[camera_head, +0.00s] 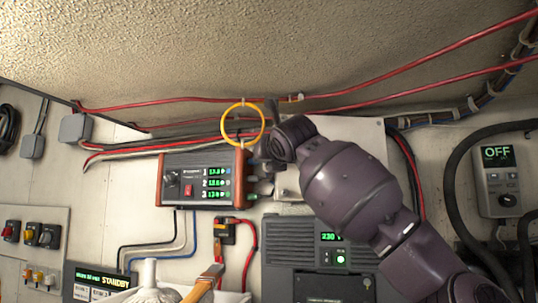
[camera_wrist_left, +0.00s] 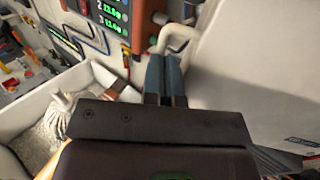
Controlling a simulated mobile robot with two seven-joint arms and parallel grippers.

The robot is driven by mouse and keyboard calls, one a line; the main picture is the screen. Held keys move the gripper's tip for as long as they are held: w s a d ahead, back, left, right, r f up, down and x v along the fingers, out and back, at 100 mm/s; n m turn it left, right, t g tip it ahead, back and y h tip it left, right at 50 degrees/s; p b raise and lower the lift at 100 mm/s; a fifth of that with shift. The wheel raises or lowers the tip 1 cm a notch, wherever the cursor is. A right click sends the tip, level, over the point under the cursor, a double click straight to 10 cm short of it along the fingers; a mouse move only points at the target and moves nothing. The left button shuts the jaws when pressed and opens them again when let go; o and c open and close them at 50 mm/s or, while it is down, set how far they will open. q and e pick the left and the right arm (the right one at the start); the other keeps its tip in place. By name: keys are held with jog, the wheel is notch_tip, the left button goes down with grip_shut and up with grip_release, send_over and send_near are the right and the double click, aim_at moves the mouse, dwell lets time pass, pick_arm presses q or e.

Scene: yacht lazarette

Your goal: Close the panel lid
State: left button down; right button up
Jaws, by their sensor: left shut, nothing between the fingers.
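A pale flat panel (camera_head: 362,132), which looks like the panel lid, shows partly behind my arm in the head view. A large pale grey panel (camera_wrist_left: 250,75) fills the right of the left wrist view, close beside my left gripper (camera_wrist_left: 167,60); a pale bent bar (camera_wrist_left: 182,36) runs just beyond the fingertips. The gripper's two blue-grey fingers are together and empty. I cannot tell whether they touch the bar or panel. In the head view a purple-grey arm of mine reaches up from the lower right, hiding part of the panel; its fingers are hard to make out.
A three-line display box (camera_head: 205,180) is on the wall, with a yellow ring (camera_head: 242,107) above it. A dark unit (camera_head: 285,258) with green digits sits below. A white bin (camera_wrist_left: 88,82) with rope and a brush stands at the left. Red cables (camera_head: 420,73) cross above.

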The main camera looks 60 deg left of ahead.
pick_arm(q)
jog(key=w+a+m+t, duration=0.1)
jog(key=w+a, duration=0.4)
jog(key=a, duration=0.6)
jog(key=shift+w+a+r+t+b, duration=0.2)
jog(key=shift+a+r+t+b, duration=0.1)
jog(key=shift+a+t+b, duration=0.1)
pick_arm(e)
jog(key=shift+s+d+f, duration=0.1)
jog(key=shift+d+f, duration=0.05)
jog(key=shift+f, duration=0.25)
pick_arm(q)
jog(key=shift+d+r, duration=0.1)
pick_arm(e)
jog(key=shift+s, duration=0.15)
